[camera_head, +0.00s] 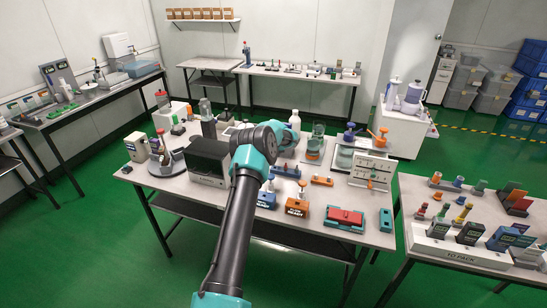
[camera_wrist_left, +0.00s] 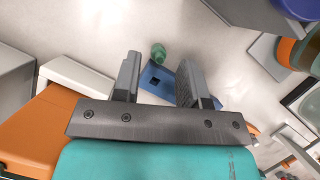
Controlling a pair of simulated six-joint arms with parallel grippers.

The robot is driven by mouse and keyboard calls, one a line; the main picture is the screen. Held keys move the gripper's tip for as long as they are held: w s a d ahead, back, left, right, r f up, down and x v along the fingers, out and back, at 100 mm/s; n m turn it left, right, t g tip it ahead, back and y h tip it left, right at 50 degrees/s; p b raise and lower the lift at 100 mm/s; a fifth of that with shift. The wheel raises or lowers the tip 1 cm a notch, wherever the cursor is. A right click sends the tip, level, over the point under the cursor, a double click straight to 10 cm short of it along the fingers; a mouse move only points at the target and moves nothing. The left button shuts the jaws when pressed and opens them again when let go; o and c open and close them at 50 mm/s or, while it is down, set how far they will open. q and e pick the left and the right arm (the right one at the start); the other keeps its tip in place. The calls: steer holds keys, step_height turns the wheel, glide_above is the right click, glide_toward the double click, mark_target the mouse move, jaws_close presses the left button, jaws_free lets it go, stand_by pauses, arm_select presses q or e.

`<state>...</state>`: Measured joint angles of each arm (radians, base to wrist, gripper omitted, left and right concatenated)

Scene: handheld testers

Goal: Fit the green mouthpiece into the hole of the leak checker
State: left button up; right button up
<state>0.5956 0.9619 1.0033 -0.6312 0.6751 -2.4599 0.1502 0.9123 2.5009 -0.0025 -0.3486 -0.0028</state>
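In the left wrist view, the small green mouthpiece (camera_wrist_left: 158,51) appears between the two fingertips of my left gripper (camera_wrist_left: 158,60). The fingers are apart, with pale table surface showing on both sides of the mouthpiece, so neither finger touches it in this view. A blue device with a dark square opening (camera_wrist_left: 160,84), probably the leak checker, lies just below the mouthpiece in the picture, partly hidden by the right finger and gripper body. I cannot tell whether mouthpiece and device touch. In the head view, my arm hides the left fingers and the mouthpiece. No right gripper shows.
An orange block (camera_wrist_left: 38,130) sits close to the gripper's left.

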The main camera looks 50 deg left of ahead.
arm_select(q)
steer(key=v, duration=0.9)
steer(key=shift+o, duration=0.6)
steer(key=shift+r, duration=0.1)
steer(key=n, duration=1.2)
steer(key=r+n, duration=0.1)
steer(key=n, duration=1.1)
steer(key=s+r+n, duration=0.1)
steer(key=n, duration=1)
steer(key=shift+s+d+r+n, duration=0.1)
steer(key=shift+d+r+n, duration=0.15)
steer(key=shift+d+n, duration=0.15)
